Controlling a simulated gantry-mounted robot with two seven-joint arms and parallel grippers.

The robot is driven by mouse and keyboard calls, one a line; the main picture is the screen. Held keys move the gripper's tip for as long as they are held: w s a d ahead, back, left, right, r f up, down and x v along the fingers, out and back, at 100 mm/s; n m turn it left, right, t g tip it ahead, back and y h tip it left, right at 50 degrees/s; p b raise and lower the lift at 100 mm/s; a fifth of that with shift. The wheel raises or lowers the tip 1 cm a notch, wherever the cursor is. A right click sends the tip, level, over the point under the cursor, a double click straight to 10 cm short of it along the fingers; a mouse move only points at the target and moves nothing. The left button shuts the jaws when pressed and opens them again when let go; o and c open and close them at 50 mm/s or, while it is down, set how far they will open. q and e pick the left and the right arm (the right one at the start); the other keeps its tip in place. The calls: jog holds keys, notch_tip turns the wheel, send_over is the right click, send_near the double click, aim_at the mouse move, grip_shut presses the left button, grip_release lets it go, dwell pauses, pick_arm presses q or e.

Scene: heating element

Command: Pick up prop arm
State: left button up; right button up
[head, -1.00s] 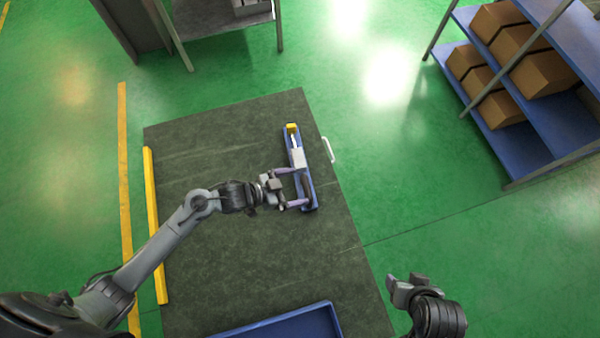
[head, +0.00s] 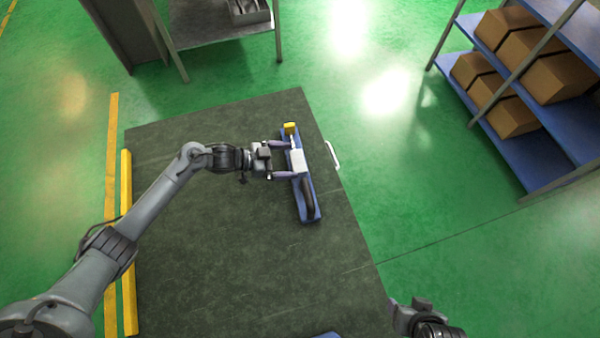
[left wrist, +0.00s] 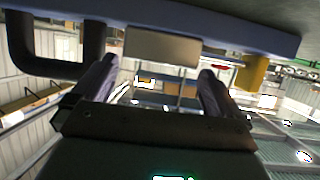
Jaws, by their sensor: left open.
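A long blue bar (head: 309,203) lies on the dark table. It carries a white block (head: 298,161), a black handle (head: 308,190) and a yellow end piece (head: 290,128); I take this assembly for the prop arm. My left gripper (head: 284,160) is open, its fingers on either side of the white block's level, at the bar's left edge. In the left wrist view the grey-looking block (left wrist: 162,47) shows between the spread fingers (left wrist: 155,72), below the blue bar (left wrist: 200,18). Contact cannot be told. My right gripper (head: 402,312) is partly visible at bottom right; its jaws are unclear.
The dark table (head: 220,250) is mostly clear. A yellow strip (head: 127,230) runs along its left edge and a white handle (head: 332,155) sits on its right edge. A shelf with cardboard boxes (head: 505,110) stands at upper right, a grey rack (head: 215,37) at the top.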

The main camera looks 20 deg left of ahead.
aim_at(302, 159)
pick_arm(q)
jog(key=shift+b+x, duration=0.4)
jog(key=shift+x, duration=2.65)
jog(key=c, duration=1.1)
jog(key=shift+r, duration=0.1)
jog(key=shift+c, duration=1.1)
jog(key=shift+r, duration=0.1)
